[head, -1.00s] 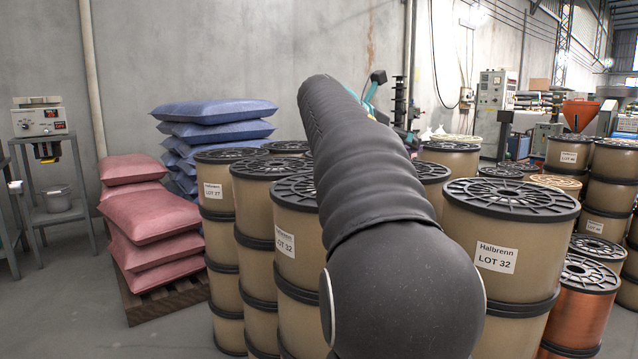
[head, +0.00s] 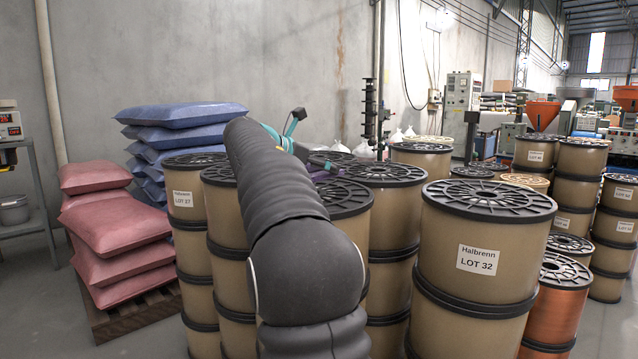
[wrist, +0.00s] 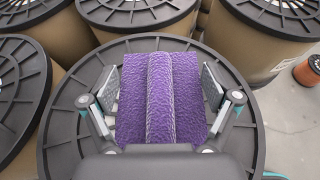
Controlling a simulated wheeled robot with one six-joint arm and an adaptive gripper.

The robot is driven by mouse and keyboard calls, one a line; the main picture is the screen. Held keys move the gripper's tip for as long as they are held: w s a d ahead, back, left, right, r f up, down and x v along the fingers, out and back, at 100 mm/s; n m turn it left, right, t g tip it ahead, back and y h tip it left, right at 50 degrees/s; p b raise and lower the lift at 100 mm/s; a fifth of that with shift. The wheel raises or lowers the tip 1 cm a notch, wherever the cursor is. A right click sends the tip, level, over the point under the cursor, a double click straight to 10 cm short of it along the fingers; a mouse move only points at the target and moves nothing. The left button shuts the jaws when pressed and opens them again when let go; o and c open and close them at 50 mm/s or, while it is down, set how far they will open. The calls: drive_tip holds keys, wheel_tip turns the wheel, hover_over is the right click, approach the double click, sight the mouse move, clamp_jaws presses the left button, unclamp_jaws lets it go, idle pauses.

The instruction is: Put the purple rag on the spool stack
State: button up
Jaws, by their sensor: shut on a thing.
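The purple rag (wrist: 160,100) is folded, with a raised ridge along its middle. In the wrist view it lies between the two fingers of my gripper (wrist: 160,88), which is shut on it. Behind and below the rag is the black slotted top of a spool (wrist: 238,80); I cannot tell whether the rag touches it. In the head view my arm hides most of the gripper, and only a small purple patch (head: 322,175) shows beside it.
Tan spool stacks crowd around, with a large LOT 32 stack (head: 480,240) at right front. Blue sacks (head: 185,130) and red sacks (head: 115,230) stand at left. A copper spool (head: 555,295) is at right. Bare floor shows at left.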

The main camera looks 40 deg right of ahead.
drive_tip(key=shift+f, duration=2.05)
drive_tip(key=shift+f, duration=0.15)
drive_tip(key=o, duration=0.9)
drive_tip(key=shift+r, duration=0.2)
drive_tip(key=v, duration=1.2)
